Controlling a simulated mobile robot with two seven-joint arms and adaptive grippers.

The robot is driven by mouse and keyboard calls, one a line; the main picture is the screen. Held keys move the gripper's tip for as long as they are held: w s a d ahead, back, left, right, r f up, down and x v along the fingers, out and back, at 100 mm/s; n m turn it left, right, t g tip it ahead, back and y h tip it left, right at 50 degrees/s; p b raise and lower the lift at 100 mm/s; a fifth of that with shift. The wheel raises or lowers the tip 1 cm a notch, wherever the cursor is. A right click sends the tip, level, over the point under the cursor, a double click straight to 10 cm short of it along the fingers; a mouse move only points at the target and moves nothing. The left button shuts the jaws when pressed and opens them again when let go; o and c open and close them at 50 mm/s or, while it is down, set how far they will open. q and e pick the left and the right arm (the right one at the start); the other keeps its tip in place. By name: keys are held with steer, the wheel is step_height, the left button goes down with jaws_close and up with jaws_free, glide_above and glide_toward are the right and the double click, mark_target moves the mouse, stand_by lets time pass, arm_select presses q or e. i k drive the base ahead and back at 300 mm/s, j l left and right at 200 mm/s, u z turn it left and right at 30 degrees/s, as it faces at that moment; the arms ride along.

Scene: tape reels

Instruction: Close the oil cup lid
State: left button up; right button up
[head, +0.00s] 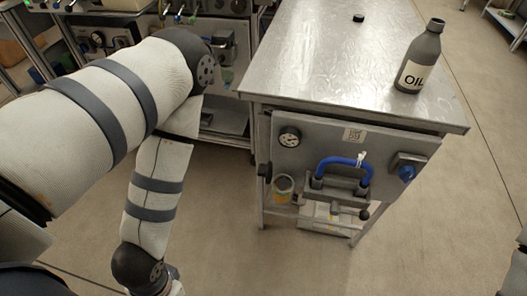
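A small round cup (283,187) with a yellowish tint is mounted on the front of the metal workbench, below the gauge and left of the blue handle. It looks like the oil cup, but it is too small to tell how its lid stands. A dark grey bottle labelled OIL (420,58) stands upright on the bench top at the right. A small black cap (358,17) lies apart from it near the back of the top. My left arm hangs at the left, well away from the cup, and its gripper is out of frame. My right gripper is out of frame too.
The metal workbench (310,60) has a front panel with a pressure gauge (289,137), a blue handle (344,163) and a blue knob (407,173). Other equipment stands at the back left. The floor in front of the bench is clear.

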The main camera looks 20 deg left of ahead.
mark_target(265, 170)
steer(key=j+z, duration=0.35)
steer(key=j, duration=0.45)
steer(key=j+z, duration=0.35)
steer(key=j, duration=0.45)
steer(key=k+j+z, duration=0.25)
steer(key=j+z, duration=0.15)
steer(key=k+j+z, duration=0.4)
steer(key=i, duration=0.05)
